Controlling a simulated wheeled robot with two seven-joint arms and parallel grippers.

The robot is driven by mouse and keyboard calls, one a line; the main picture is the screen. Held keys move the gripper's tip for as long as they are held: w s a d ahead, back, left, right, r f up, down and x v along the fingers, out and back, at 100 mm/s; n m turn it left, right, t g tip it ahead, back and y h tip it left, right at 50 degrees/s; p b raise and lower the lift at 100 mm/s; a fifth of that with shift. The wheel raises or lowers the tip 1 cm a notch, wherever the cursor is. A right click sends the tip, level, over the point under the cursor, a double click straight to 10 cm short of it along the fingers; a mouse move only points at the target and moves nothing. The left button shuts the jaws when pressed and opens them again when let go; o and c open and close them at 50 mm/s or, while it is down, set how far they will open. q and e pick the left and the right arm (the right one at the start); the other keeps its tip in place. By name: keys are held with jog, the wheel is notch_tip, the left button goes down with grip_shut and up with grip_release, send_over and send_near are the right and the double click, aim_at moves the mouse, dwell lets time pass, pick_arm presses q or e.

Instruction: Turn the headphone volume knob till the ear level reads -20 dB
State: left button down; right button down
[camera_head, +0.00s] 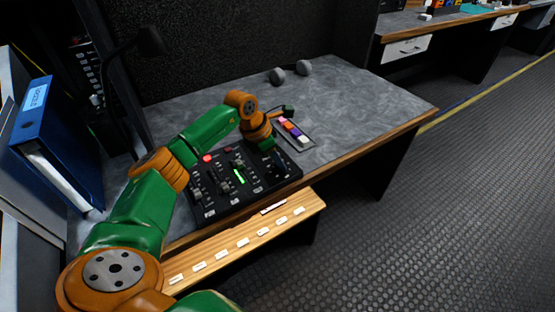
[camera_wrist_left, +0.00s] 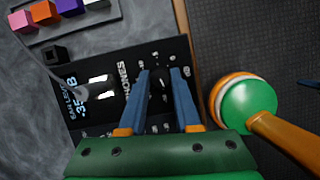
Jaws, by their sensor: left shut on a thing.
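The black mixer panel (camera_head: 218,207) lies on the desk, with knobs, a red button and a green-lit fader. My left gripper (camera_head: 278,160) points down at the panel's right end. In the left wrist view its two blue fingers (camera_wrist_left: 161,72) are shut on a dark knob (camera_wrist_left: 160,82) beside lettering ending in "PHONES". The fingers hide much of the knob. The ear level readout (camera_wrist_left: 77,101) is partly covered and appears to read -35 dB. My right gripper is not in view.
A strip of coloured blocks (camera_head: 292,130) lies behind the panel, also seen in the left wrist view (camera_wrist_left: 66,12). A blue binder (camera_head: 52,135) stands at the left. A wooden ledge (camera_head: 240,239) with labels runs along the front. The desk's right side (camera_head: 370,105) is clear.

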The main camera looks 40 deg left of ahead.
pick_arm(q)
jog(key=c, duration=0.6)
grip_release()
jog(key=v, duration=0.7)
